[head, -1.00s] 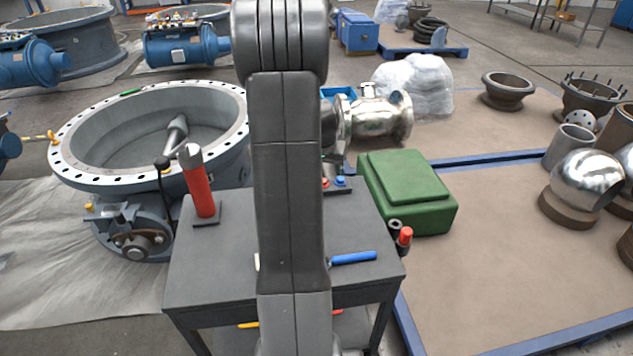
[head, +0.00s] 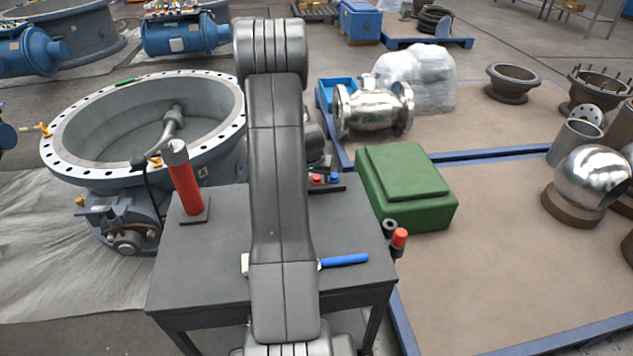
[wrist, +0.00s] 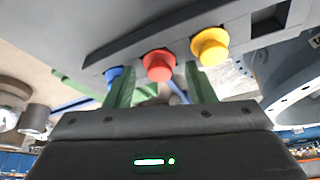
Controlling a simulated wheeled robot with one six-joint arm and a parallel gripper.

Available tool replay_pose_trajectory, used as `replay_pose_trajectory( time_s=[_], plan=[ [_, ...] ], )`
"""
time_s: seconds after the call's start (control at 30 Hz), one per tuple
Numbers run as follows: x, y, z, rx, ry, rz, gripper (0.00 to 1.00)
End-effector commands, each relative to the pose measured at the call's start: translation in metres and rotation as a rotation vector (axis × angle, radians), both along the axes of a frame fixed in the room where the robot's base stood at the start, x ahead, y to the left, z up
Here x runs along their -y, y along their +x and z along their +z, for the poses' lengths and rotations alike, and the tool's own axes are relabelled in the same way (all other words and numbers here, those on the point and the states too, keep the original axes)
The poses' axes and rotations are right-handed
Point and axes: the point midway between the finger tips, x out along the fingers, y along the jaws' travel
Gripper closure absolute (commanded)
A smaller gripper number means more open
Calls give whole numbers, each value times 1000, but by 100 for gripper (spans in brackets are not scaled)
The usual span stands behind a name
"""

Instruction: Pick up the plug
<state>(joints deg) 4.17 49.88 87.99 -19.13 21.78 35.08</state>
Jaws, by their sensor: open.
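In the wrist view a red plug (wrist: 158,66), a blue plug (wrist: 114,76) and a yellow plug (wrist: 210,47) stand in a row on a dark grey holder (wrist: 190,28). My gripper (wrist: 160,88) is open, with its green fingers pointing toward the row. The red plug shows between the two fingers in the picture; how far it is from them I cannot tell. In the head view the red plug (head: 316,180) and the blue plug (head: 334,179) sit on the table; my arm hides the yellow one and most of my gripper.
The grey table (head: 220,265) also bears a red cylinder with a grey top (head: 185,180) and a blue-handled tool (head: 345,260). A green box (head: 405,185) stands right of the table. A large flanged valve ring (head: 75,155) is at left.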

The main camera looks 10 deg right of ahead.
Motion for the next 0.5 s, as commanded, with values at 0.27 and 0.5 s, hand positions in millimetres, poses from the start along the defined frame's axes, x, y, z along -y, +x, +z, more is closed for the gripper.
replay_pose_trajectory(
  time_s=[0.27,0.5],
  plan=[
    [0,1,-1,0,0,0,57],
    [0,0,-1,0,0,0,90]
  ],
)
